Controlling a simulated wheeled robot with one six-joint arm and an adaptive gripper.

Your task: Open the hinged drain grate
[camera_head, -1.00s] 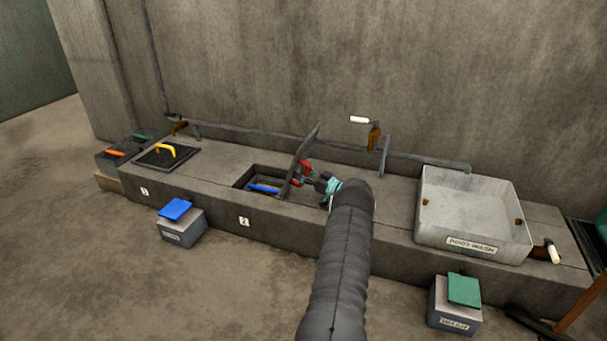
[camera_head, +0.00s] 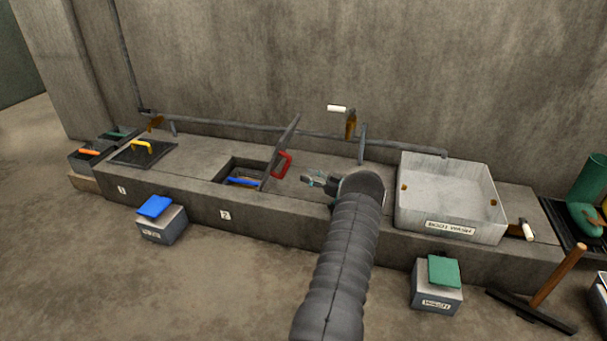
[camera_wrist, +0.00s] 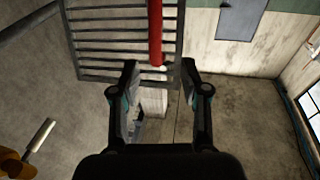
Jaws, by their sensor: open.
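The drain grate (camera_head: 281,149) stands raised on edge at the right side of a square opening in the concrete ledge, with its red handle (camera_head: 284,164) facing right. In the wrist view the barred grate (camera_wrist: 110,38) fills the upper left, and the red handle (camera_wrist: 155,35) hangs down at top centre. My gripper (camera_head: 308,178) is to the right of the handle, apart from it. In the wrist view its two fingers (camera_wrist: 161,85) are spread with nothing between them. A blue item (camera_head: 243,181) shows inside the opening; its lower part is hidden.
A closed dark cover with a yellow handle (camera_head: 141,148) lies to the left. A boot wash basin (camera_head: 450,205) stands to the right. Boxes with a blue pad (camera_head: 155,206) and a green pad (camera_head: 443,270) stand on the floor.

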